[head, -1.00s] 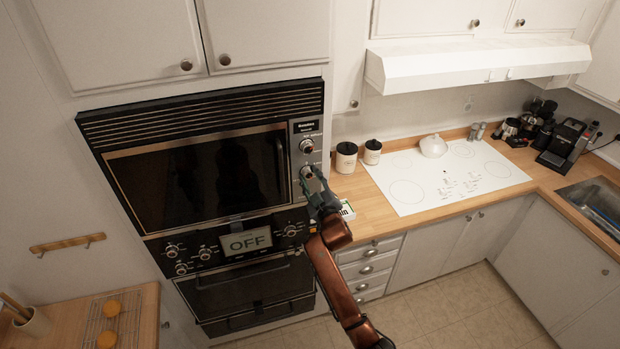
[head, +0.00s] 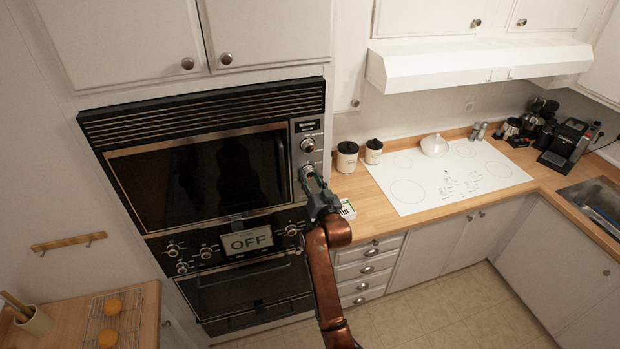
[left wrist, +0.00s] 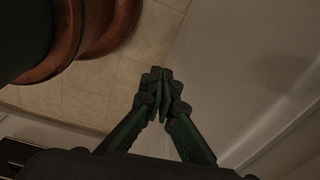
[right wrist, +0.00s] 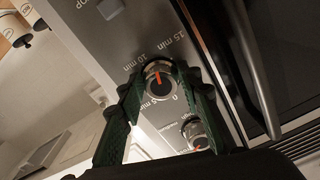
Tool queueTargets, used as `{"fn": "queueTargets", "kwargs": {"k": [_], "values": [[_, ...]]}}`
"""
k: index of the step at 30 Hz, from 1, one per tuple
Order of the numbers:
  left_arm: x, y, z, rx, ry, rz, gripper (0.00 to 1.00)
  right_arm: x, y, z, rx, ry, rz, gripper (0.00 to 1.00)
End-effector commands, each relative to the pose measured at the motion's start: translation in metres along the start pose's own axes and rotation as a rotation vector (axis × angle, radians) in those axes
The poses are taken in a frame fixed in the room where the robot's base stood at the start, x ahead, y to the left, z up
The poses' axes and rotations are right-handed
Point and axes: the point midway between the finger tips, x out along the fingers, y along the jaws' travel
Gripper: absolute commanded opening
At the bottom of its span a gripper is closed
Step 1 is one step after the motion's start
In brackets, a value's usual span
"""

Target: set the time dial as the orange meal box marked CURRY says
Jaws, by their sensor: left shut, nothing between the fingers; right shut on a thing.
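The time dial (right wrist: 160,86) is a silver knob with a red pointer, marked 0, 5, 10 and 15 min. It also shows on the oven's side panel in the head view (head: 307,171). Its pointer faces up in the right wrist view, roughly toward the 10 min label; the exact setting is hard to tell. My right gripper (head: 309,178) is shut on this dial, one finger on each side. My left gripper (left wrist: 160,72) is shut and empty, over the floor. I cannot make out an orange box marked CURRY in these views.
A second knob (head: 307,145) sits above the time dial. The display (head: 247,241) below the oven door reads OFF, with several knobs around it. A small white and green box (head: 347,209) lies on the counter beside the oven. Two canisters (head: 347,157) stand behind it.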

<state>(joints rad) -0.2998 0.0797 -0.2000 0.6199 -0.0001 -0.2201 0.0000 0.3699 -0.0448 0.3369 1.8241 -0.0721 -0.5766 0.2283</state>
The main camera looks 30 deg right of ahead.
Motion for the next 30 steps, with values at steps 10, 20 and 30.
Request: {"fn": "queueTargets", "kwargs": {"k": [10,20,30], "values": [[0.0001,0.0000,0.0000,0.000,0.000,0.000,0.00,0.0001,-0.0026,0.0017,0.331,-0.004,0.000,0.09],[0.0001,-0.0001,0.0000,0.000,0.000,0.000,0.00,0.0001,-0.0034,0.0014,0.586,-0.004,0.001,0.09],[0.0001,0.0000,-0.0001,0.000,0.000,0.000,0.00,0.0001,-0.0035,0.0012,0.720,-0.005,0.002,0.09]]}}
